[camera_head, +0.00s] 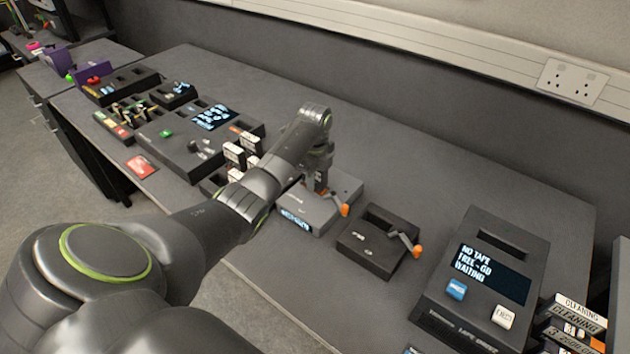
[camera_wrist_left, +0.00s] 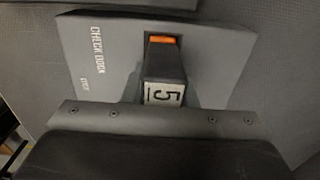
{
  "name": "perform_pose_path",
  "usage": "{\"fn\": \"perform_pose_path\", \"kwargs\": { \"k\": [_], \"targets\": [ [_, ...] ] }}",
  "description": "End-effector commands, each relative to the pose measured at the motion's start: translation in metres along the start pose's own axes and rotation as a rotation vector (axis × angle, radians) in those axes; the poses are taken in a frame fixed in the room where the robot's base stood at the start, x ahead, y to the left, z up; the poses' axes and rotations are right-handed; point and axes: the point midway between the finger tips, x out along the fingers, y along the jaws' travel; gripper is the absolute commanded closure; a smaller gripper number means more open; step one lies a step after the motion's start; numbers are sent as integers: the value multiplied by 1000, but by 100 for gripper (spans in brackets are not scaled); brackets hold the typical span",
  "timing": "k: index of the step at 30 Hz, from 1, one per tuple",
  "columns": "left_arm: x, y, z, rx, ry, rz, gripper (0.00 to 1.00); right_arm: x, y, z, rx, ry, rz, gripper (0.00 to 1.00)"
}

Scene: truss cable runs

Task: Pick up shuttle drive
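A dark block (camera_wrist_left: 165,62) with an orange band and a white label reading 5 stands in the grey check dock (camera_wrist_left: 228,38), in the middle of the left wrist view. It may be the shuttle drive; its name does not show. In the head view my left gripper (camera_head: 319,184) points down over the grey dock (camera_head: 345,187), with a little orange showing at its tip. The wrist view shows the block close in front of my gripper body, but the fingers cannot be made out, so I cannot tell whether they grip it. My right gripper is not in view.
A black box (camera_head: 365,252) with an orange-tipped lever stands right of the dock. Farther right are a tape unit (camera_head: 455,318) with a lit screen and several cleaning tapes (camera_head: 580,310). Several labelled cartridges (camera_head: 234,155) stand left of my forearm. The desk behind the dock is clear.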

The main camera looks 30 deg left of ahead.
Motion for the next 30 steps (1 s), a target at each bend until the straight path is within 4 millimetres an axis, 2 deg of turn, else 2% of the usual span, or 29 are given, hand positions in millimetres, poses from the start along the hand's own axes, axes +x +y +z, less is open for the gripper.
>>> {"fn": "perform_pose_path", "kwargs": {
  "k": [1,4,14,17,26,30],
  "targets": [
    [0,0,0,0,0,0,88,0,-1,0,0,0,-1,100],
    [0,0,0,0,0,0,100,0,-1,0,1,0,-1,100],
    [-6,-1,1,0,-1,-3,100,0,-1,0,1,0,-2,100],
    [-18,-2,1,0,-3,-6,100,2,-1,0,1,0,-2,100],
    [-76,-1,1,0,-2,-5,100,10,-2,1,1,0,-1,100],
    [-96,-1,1,-1,-1,-3,100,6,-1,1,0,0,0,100]
  ]
}}
